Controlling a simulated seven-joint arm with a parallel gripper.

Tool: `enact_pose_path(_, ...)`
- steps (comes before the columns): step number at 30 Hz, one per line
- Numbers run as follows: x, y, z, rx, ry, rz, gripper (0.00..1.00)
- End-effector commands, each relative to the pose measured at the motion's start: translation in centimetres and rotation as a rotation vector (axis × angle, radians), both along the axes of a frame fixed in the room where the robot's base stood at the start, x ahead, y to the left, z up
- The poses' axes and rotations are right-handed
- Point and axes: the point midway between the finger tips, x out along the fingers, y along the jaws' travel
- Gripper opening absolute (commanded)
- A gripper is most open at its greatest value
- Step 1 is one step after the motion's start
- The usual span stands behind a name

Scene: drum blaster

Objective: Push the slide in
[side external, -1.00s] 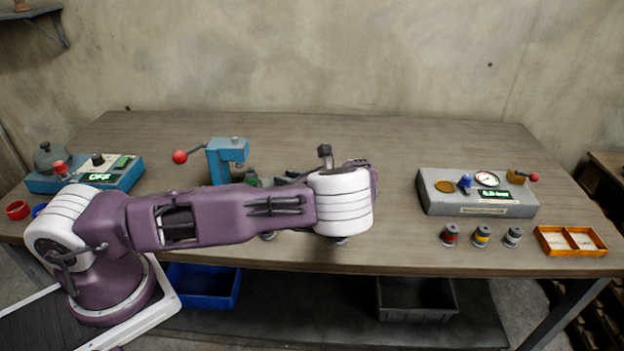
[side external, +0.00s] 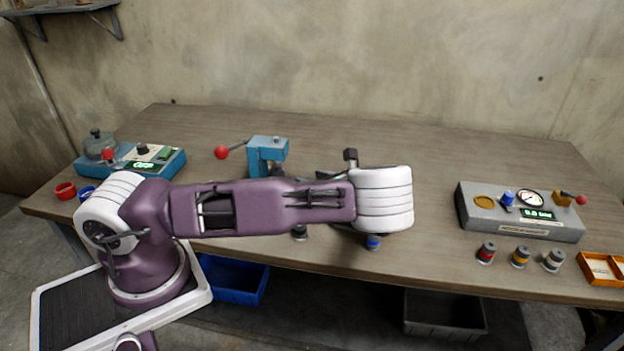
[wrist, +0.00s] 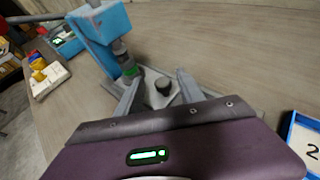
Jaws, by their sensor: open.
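In the wrist view, a grey metal plate (wrist: 158,99) with a dark round knob (wrist: 163,85) lies on the bench beside the blue press; this looks like the slide. My gripper (wrist: 160,74) is open, with one finger on each side of the knob. I cannot tell whether either finger touches it. The blue press (side external: 268,154) has a lever with a red ball (side external: 221,152), and its head (wrist: 100,22) with a dark, green-ringed spindle (wrist: 126,62) stands just left of my fingers. In the side view my arm hides the slide and my fingertips.
A grey gauge box (side external: 518,213) stands at the right, with several small cylinders in front. One blue-banded cylinder (side external: 373,242) stands below my wrist. A blue-edged tray marked 2 (wrist: 304,145) is right of my gripper. A control box (side external: 130,161) sits left. The bench back is clear.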

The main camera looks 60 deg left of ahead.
Motion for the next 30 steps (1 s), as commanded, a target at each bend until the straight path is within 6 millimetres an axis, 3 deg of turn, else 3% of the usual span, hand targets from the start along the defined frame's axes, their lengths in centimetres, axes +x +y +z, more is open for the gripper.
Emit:
enact_pose_path(9,0.1,-5.5,2.2,-0.001,0.0,-0.003,0.45)
enact_pose_path(20,-0.1,-6.0,2.6,-0.006,-0.005,0.006,0.45)
enact_pose_path(23,-1.2,-6.2,3.1,-0.095,-0.065,0.087,0.45)
enact_pose_path(26,-3.7,-7.3,4.6,-0.294,-0.202,0.272,0.45)
enact_pose_path(30,-7.4,-10.5,8.9,-0.605,-0.43,0.571,0.45)
